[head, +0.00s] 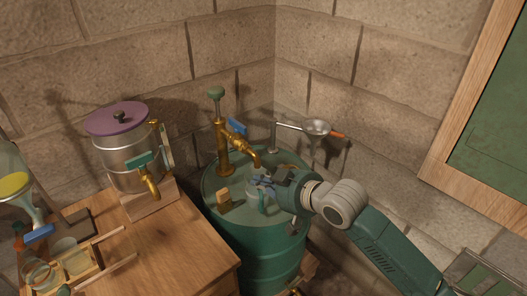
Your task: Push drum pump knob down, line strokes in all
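The drum pump (222,150) is a brass column standing on top of a green drum (262,255), with a curved spout on its right. Its green knob (216,93) sits at the top of a thin rod, raised clear above the brass body. My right gripper (262,185) is low over the drum top, just below the spout and well below the knob. A pale, small vessel-like shape (254,202) shows at its fingers; I cannot tell whether they grip it. My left gripper is not in view.
A steel pot (122,155) with a purple lid and brass tap stands on the wooden table (175,250) at left, near glass jars (66,252). A green framed board (495,120) hangs at right.

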